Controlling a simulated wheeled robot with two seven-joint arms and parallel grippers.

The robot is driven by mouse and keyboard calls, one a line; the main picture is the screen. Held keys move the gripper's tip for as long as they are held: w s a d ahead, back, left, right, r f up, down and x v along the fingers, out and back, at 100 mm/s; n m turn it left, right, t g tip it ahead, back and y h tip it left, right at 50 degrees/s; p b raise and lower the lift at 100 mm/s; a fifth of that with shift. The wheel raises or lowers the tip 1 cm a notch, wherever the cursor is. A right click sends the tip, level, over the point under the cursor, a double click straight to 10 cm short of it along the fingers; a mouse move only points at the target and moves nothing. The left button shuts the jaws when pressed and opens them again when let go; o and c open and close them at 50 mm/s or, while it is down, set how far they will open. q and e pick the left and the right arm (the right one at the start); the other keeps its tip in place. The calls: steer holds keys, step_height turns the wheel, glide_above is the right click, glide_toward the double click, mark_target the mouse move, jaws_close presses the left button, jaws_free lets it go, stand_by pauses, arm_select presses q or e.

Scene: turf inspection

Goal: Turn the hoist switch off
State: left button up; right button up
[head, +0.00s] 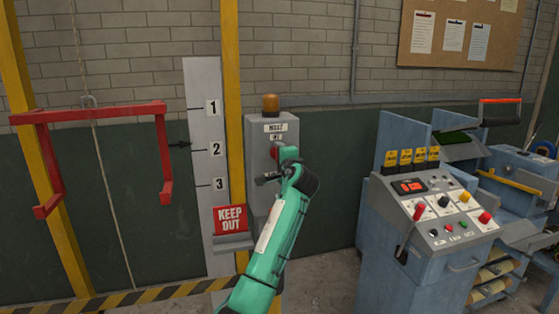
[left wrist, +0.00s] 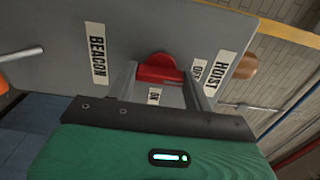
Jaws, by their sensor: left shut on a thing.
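The grey hoist switch box (head: 257,205) is mounted on the yellow post, with a HOIST label near its top. Its red switch (head: 275,152) is partly hidden by my left gripper in the head view. In the left wrist view the red switch handle (left wrist: 158,74) lies between the two fingers of my left gripper (left wrist: 163,90), which is shut on it. An OFF label (left wrist: 197,70) and an ON label (left wrist: 153,96) are beside the handle. Which label the switch points to is hard to tell. My right gripper is out of view.
An amber beacon lamp (head: 270,104) tops the box. A KEEP OUT sign (head: 230,219) is at its lower left. A red hoist frame (head: 90,115) hangs at left beside a numbered scale board (head: 200,90). A blue control console (head: 425,260) stands at right.

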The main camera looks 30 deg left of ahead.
arm_select(q)
steer(key=shift+f, duration=0.1)
stand_by(0.4)
steer(key=o, duration=1)
